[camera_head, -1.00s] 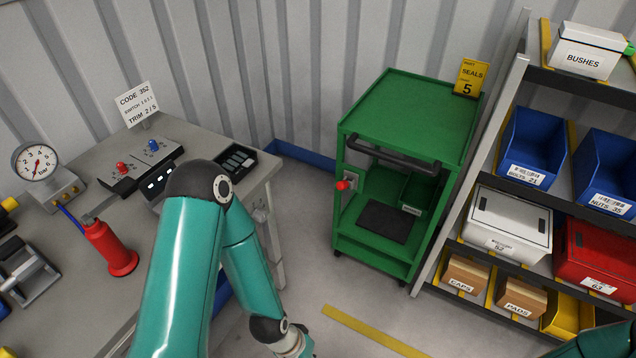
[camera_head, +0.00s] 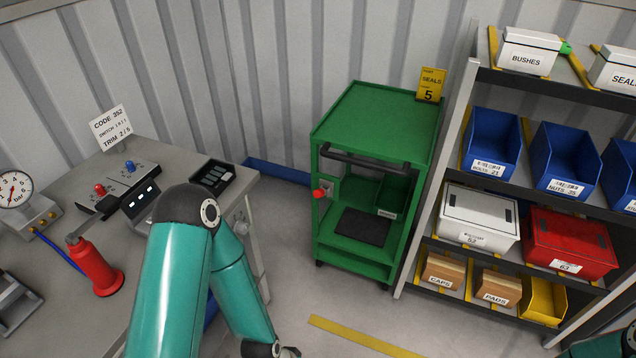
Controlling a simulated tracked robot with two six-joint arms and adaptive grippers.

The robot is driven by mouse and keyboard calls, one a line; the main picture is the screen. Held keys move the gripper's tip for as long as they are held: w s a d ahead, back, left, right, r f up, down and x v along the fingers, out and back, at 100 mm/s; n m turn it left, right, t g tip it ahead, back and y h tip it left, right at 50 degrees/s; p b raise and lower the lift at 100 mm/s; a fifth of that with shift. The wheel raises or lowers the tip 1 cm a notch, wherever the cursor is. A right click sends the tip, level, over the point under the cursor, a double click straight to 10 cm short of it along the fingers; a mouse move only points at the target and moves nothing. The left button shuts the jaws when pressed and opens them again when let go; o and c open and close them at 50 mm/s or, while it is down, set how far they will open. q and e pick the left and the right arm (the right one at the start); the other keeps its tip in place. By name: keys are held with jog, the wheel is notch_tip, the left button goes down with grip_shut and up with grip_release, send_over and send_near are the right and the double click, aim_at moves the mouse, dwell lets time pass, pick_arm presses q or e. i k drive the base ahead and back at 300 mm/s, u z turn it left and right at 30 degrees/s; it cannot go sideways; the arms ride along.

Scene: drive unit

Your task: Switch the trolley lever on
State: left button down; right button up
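The green trolley (camera_head: 372,120) stands against the corrugated wall, right of centre. My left arm reaches in from the bottom left, in front of the workbench, and bends down to the bottom edge, left of the trolley. Its gripper is cut off by the bottom edge. A bit of my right arm shows at the bottom right corner; its gripper is out of view. Nothing of mine touches the lever.
A shelf rack (camera_head: 448,150) with bins stands right of the trolley. The floor (camera_head: 300,290) before the trolley is clear, with a yellow stripe.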

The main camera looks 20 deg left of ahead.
aim_at(318, 193)
jog(key=u, duration=5.8)
jog(key=k, duration=0.9)
jog(key=z, duration=5.75)
